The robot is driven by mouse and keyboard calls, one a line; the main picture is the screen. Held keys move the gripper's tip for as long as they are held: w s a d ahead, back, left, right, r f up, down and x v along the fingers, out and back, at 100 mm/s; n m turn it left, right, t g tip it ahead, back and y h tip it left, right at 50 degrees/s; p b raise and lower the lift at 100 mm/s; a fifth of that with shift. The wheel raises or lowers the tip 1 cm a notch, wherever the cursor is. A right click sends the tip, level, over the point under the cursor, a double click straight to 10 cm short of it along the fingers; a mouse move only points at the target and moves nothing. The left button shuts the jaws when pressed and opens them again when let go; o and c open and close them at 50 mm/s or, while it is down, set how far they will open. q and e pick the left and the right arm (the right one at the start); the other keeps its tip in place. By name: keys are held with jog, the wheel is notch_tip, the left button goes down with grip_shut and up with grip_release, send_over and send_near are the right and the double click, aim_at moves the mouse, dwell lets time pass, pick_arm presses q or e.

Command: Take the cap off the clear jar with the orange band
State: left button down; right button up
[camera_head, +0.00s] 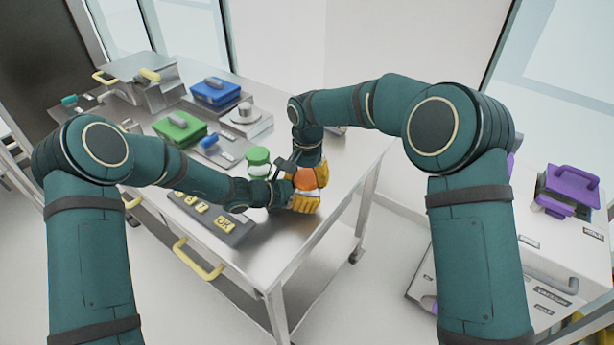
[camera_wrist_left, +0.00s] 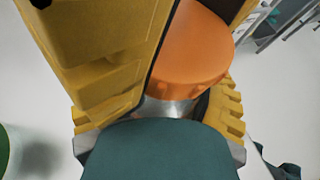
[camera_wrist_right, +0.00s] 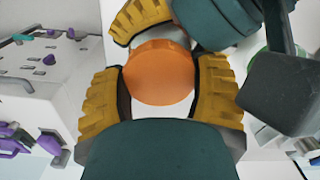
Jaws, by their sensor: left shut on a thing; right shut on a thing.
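The clear jar (camera_wrist_right: 176,44) with its orange top (camera_wrist_right: 158,72) is near the table's right edge. In the head view the orange part (camera_head: 303,178) shows between my two grippers. My right gripper (camera_head: 310,170) is shut on the orange cap, with a yellow finger on each side in the right wrist view. My left gripper (camera_head: 305,203) is shut on the jar body below the cap. In the left wrist view the orange cap (camera_wrist_left: 195,45) rises above a shiny clear band, partly covered by a yellow finger. Whether cap and body are apart cannot be told.
A jar with a green lid (camera_head: 258,156) stands just left of my grippers. A grey keypad block with yellow keys (camera_head: 210,217) lies in front. Blue (camera_head: 215,91) and green (camera_head: 180,127) boxes stand further back. The table's right edge is close.

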jog(key=o, duration=1.3)
jog(key=shift+r, duration=2.35)
jog(key=m, duration=0.2)
jog(key=r+m, duration=0.1)
jog(key=m, duration=0.2)
jog(key=shift+r+m, duration=0.35)
jog(key=shift+m, duration=0.05)
jog(key=m, duration=0.2)
jog(key=r+m, duration=0.1)
jog(key=m, duration=0.2)
jog(key=shift+d+r+m, duration=0.1)
jog(key=shift+r+m, duration=0.3)
jog(key=shift+m, duration=0.5)
jog(key=shift+f, duration=3.9)
jog(key=shift+c, duration=0.2)
